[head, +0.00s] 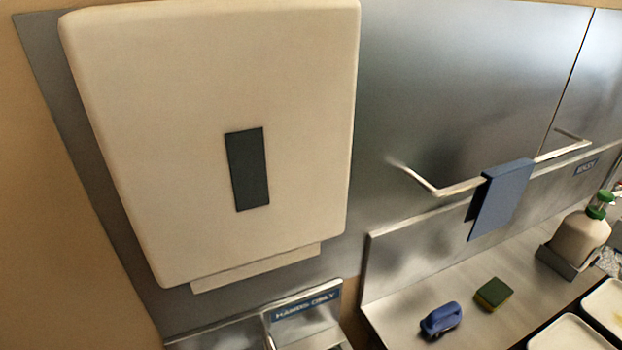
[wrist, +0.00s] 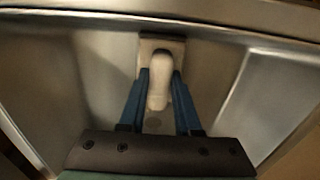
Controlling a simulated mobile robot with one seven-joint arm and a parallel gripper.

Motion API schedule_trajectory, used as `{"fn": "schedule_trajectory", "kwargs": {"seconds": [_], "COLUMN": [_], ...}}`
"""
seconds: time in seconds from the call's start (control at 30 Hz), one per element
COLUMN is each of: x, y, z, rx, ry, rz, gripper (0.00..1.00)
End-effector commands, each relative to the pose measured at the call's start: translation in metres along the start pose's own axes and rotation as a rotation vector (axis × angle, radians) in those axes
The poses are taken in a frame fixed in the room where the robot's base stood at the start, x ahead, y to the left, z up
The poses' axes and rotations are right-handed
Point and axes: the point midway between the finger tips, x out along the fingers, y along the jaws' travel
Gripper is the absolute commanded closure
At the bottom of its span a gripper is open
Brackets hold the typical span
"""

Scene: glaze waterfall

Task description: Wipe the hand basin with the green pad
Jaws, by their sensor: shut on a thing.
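My gripper (wrist: 160,78) shows in the wrist view with its two blue fingers on either side of a cream handle (wrist: 158,82). It is shut on this handle, which joins a squarish tan block (wrist: 162,44). Its underside is hidden. They are inside or over the steel hand basin (wrist: 100,75), with a dark round drain below. In the head view only a small part of the hand basin (head: 225,335) shows at the bottom edge, and my gripper is not seen there. A green-and-yellow pad (head: 493,294) lies on the steel counter, apart from my gripper.
A blue brush (head: 440,319) lies left of the pad on the counter (head: 405,305). A "HANDS ONLY" sign (head: 306,306) stands by the basin under a big cream dispenser (head: 200,90). A blue cloth (head: 502,198) hangs on a rail. A green-capped bottle (head: 580,235) stands right.

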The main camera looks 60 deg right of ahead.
Motion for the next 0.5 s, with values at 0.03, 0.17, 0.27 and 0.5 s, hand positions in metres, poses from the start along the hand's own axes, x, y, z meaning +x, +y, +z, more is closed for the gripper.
{"fn": "schedule_trajectory", "kwargs": {"seconds": [0.03, 0.17, 0.27, 0.5], "x": [-0.004, -0.018, -0.029, -0.053], "y": [0.0, 0.0, 0.0, 0.0], "z": [0.007, 0.007, 0.007, 0.005], "rx": [-0.002, -0.002, -0.002, -0.001], "ry": [-0.018, -0.019, -0.019, -0.014], "rz": [-0.001, -0.001, -0.001, -0.001], "gripper": [1.0, 1.0, 1.0, 1.0]}}
